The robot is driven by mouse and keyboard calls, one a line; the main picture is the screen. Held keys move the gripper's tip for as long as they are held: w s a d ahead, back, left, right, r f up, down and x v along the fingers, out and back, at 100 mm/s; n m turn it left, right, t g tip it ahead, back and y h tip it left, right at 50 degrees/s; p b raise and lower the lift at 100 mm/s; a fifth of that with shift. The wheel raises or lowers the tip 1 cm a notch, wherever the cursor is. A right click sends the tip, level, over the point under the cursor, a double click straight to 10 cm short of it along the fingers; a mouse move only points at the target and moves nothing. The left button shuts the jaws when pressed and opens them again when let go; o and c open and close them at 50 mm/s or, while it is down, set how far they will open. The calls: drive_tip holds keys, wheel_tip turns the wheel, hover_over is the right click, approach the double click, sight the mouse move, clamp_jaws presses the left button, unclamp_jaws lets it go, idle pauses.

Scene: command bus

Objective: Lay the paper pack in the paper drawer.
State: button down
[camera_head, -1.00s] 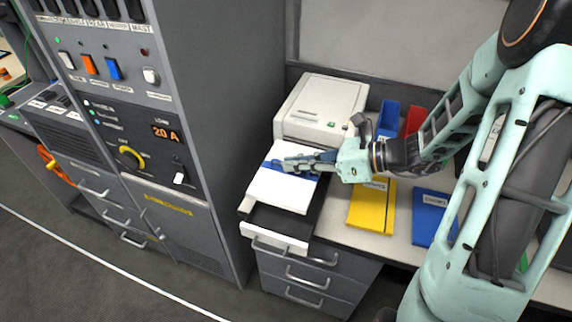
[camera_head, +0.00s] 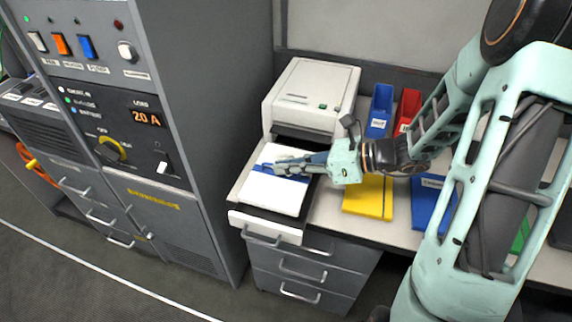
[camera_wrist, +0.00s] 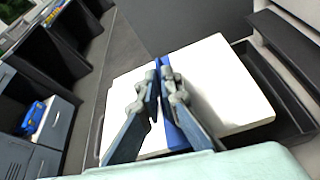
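The paper pack (camera_head: 268,195) is a white block with a blue band. It is over the open paper drawer (camera_head: 265,228) below the white printer, and also fills the middle of the wrist view (camera_wrist: 222,85). My gripper (camera_head: 284,165) reaches in from the right above the pack. In the wrist view its fingertips (camera_wrist: 163,68) are close together on the blue band, shut on the pack. The dark drawer inside shows along the pack's right side in the wrist view. I cannot tell whether the pack touches the drawer floor.
The printer (camera_head: 315,97) stands right behind the drawer. A yellow folder (camera_head: 367,200), a blue folder (camera_head: 428,208), a blue bin (camera_head: 379,115) and a red bin (camera_head: 407,108) are to the right on the desk. A tall grey control cabinet (camera_head: 225,130) stands close on the left.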

sight(286, 179)
drive_tip(key=shift+f+b, duration=1.3)
drive_tip(key=shift+f, duration=1.05)
drive_tip(key=c, duration=2.1)
unclamp_jaws()
drive_tip(key=v, duration=1.2)
